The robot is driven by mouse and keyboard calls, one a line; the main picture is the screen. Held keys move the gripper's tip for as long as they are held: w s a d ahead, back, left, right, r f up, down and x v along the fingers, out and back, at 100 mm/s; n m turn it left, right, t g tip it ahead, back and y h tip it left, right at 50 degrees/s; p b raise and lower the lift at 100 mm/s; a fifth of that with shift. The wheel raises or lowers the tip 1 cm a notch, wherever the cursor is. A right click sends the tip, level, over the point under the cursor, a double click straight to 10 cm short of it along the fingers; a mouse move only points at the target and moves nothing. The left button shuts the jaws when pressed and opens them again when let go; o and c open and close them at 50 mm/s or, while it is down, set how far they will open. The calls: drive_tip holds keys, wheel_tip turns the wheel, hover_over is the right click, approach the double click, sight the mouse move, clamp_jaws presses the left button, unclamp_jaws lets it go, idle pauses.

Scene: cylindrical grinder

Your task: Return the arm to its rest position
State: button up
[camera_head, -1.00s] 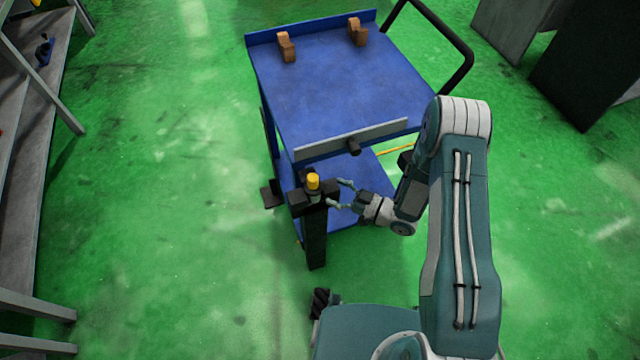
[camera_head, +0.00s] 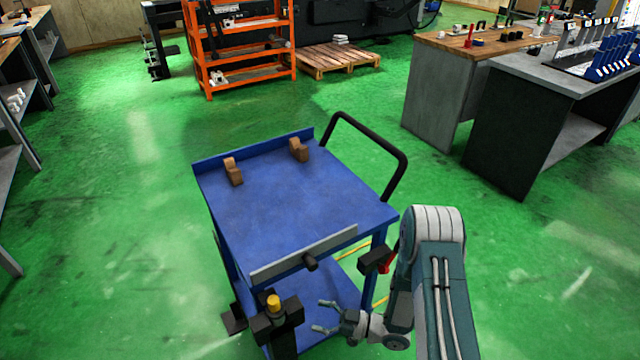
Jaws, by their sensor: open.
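My gripper (camera_head: 318,316) is low in the picture, right of centre. Its two fingers point left and stand apart, with nothing between them. The arm (camera_head: 440,270) bends down to it from the right. To its left, a black post (camera_head: 283,340) carries a yellow-topped part (camera_head: 274,303), with a visible gap between it and the fingertips. The lower end of the post is cut off by the picture's edge.
A blue cart (camera_head: 300,205) stands just beyond my gripper, with two brown blocks (camera_head: 233,171) (camera_head: 298,150) on its top and a black handle (camera_head: 375,135). Grey workbenches (camera_head: 435,95) are at right, an orange rack (camera_head: 248,72) and a pallet (camera_head: 335,60) behind. Green floor is clear at left.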

drive_tip(key=w+d+r+t+h, duration=0.1)
drive_tip(key=w+r+h, duration=0.1)
drive_tip(key=w+r, duration=0.1)
drive_tip(key=w+d+r+t+h, duration=0.1)
drive_tip(key=w+d+r+h, duration=0.1)
drive_tip(key=w+r, duration=0.1)
drive_tip(key=w+d+r+m+t+h, duration=0.1)
drive_tip(key=w+r+h, duration=0.2)
drive_tip(key=w, duration=0.2)
drive_tip(key=shift+w+d+r+t, duration=0.15)
drive_tip(key=shift+d+r+t, duration=0.2)
drive_tip(key=shift+t, duration=0.05)
drive_tip(key=s+d+r+m+t+h, duration=0.1)
drive_tip(key=d+r+m+h, duration=0.4)
drive_tip(key=r, duration=0.5)
drive_tip(key=s+d+r+m+t+h, duration=0.1)
drive_tip(key=s+d+r+m+h, duration=0.1)
drive_tip(key=d+r+h, duration=0.55)
drive_tip(key=s+a+r+m+g+y, duration=0.1)
drive_tip(key=s+r, duration=0.4)
drive_tip(key=s, duration=0.7)
drive_tip(key=s+a+r+m+g+y, duration=0.1)
drive_tip(key=s+r+m+g, duration=0.2)
drive_tip(key=s, duration=1)
drive_tip(key=r+m, duration=0.2)
drive_tip(key=m, duration=0.1)
drive_tip(key=shift+g, duration=0.3)
